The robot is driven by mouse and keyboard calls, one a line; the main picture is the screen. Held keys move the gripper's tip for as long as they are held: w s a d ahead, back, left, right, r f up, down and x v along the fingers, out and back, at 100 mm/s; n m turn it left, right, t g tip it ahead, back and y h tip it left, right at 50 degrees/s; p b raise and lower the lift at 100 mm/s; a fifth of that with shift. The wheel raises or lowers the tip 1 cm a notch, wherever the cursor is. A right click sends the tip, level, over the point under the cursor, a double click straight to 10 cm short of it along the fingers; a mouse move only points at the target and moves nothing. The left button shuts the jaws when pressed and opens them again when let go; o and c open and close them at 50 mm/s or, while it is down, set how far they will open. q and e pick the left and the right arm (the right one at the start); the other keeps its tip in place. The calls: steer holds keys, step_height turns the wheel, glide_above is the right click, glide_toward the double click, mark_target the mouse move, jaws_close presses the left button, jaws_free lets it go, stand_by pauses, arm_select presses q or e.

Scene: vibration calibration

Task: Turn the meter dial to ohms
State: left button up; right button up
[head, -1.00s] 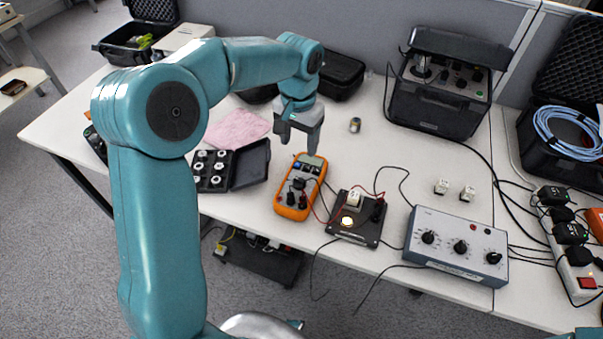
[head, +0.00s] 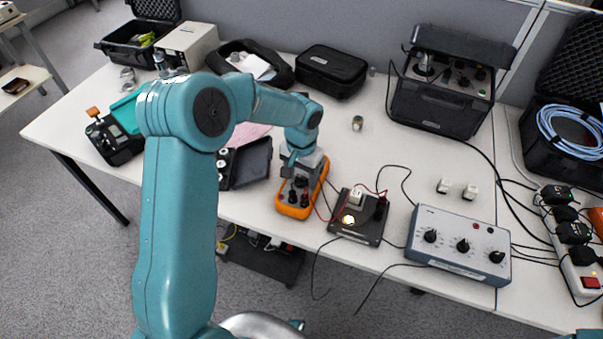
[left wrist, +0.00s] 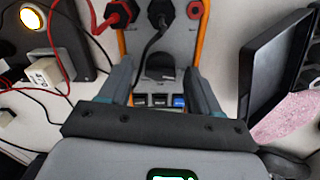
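The orange-rimmed meter (head: 293,212) lies on the table, partly covered by my left gripper (head: 303,168). In the left wrist view the meter's grey face (left wrist: 181,44) shows between my fingers, with black and red plugs in its sockets. The dark dial (left wrist: 162,80) lies between the two fingertips of my left gripper (left wrist: 161,84). The gripper is open, with a gap visible on each side of the dial. The dial's setting is not readable. My right gripper is not in view.
A black block with a lit lamp (head: 356,228) stands just right of the meter, wired to it. A grey box with several knobs (head: 458,246) is farther right. An open black case (head: 251,163) lies close on the left. Red and black leads run near the meter.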

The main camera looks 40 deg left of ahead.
arm_select(q)
steer(key=c, duration=1)
steer(key=m, duration=0.3)
steer(key=shift+m, duration=0.3)
steer(key=shift+m+p, duration=0.3)
steer(key=shift+m, duration=1.7)
steer(key=o, duration=1.1)
steer(key=shift+c, duration=0.2)
